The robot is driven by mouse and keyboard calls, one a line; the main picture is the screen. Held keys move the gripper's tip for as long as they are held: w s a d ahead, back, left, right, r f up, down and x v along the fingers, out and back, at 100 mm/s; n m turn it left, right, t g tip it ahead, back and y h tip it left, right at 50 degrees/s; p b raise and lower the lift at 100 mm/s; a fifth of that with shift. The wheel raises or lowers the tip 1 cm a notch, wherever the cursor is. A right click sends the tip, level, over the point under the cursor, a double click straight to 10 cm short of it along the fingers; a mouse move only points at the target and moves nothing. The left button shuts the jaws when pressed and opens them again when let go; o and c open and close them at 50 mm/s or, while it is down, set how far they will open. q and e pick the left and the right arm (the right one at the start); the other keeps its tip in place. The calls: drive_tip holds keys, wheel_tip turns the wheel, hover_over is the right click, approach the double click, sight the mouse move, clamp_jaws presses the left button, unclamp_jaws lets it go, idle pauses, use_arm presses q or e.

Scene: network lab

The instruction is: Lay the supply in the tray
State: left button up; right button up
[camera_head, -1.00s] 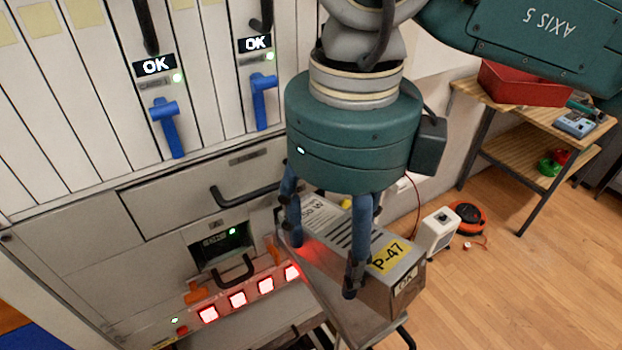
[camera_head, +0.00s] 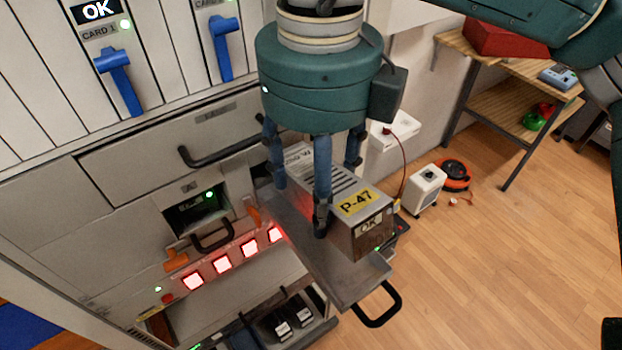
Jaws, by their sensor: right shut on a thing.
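The tray (camera_head: 348,286) is a flat metal plate with a black handle (camera_head: 378,308), pulled out of the cabinet. The supply is over the tray, lengthwise along it. I cannot tell whether its underside touches the plate, and the gripper hides part of it. My left gripper is not in view.
The cabinet has blue levers (camera_head: 120,82) above and red-lit squares (camera_head: 222,264) beside the tray. An open compartment with black modules (camera_head: 290,322) lies below. A wooden bench (camera_head: 500,105), a white box (camera_head: 426,188) and an orange reel (camera_head: 454,175) stand right. The floor between is clear.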

sight(312, 220)
drive_tip(key=shift+s+f, duration=0.1)
drive_tip(key=shift+f, duration=0.35)
drive_tip(key=shift+s+a+f+b, duration=0.1)
drive_tip(key=shift+a+f+b, duration=0.35)
drive_tip(key=shift+f+b, duration=0.3)
drive_tip(key=shift+d+f+b, duration=0.2)
drive_tip(key=shift+f+b, duration=0.5)
drive_tip(key=shift+f, duration=0.35)
drive_tip(key=shift+o, duration=0.2)
drive_tip(key=shift+s+f+b, duration=0.3)
drive_tip(key=shift+f+b, duration=0.25)
drive_tip(key=shift+f, duration=0.2)
drive_tip(key=shift+c, duration=0.2)
